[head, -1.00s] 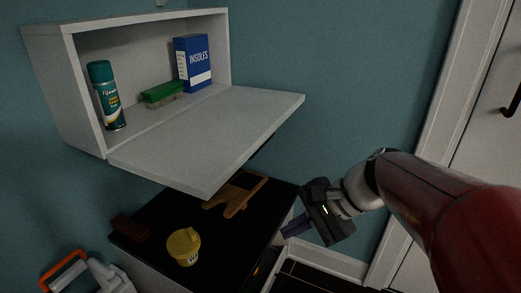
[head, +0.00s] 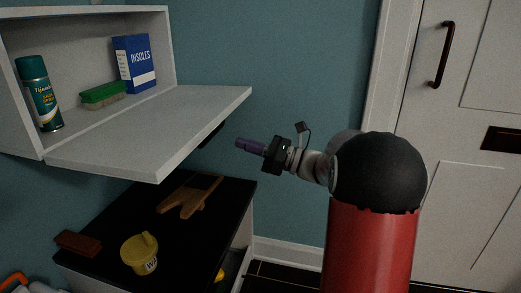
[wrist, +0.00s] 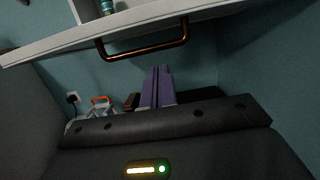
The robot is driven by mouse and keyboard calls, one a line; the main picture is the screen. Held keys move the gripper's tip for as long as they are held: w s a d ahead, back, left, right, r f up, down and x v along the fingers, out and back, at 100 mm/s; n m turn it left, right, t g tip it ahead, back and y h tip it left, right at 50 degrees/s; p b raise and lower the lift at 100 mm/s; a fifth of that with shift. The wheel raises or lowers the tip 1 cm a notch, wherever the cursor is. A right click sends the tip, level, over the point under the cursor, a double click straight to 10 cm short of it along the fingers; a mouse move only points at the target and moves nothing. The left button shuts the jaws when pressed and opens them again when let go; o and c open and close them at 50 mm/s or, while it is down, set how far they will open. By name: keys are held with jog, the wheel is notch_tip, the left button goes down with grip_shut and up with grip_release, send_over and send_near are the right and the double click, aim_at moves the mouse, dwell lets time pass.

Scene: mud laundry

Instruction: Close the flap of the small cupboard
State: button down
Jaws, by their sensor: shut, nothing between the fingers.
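The small white cupboard (head: 90,13) hangs on the teal wall at the left of the head view. Its flap (head: 150,125) is folded down, sticking out roughly level. In the wrist view the flap (wrist: 60,45) crosses the top, with a copper-coloured bar handle (wrist: 145,48) on its underside. My gripper (head: 240,143) is shut and empty, its purple fingers pointing left, to the right of the flap and lower than its edge. In the wrist view the fingers (wrist: 158,85) show below the handle, apart from it.
Inside the cupboard stand a spray can (head: 40,95), a green brush (head: 103,95) and a blue insoles box (head: 134,62). Below, a black-topped cabinet (head: 130,215) holds a yellow tub (head: 139,255), a wooden piece (head: 188,198) and a brown block (head: 78,243). A white door (head: 465,80) is at right.

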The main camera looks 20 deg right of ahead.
jog(key=w+a+r, duration=0.2)
jog(key=a+r, duration=0.1)
jog(key=r, duration=0.1)
jog(key=shift+r, duration=0.4)
jog(key=shift+w, duration=0.1)
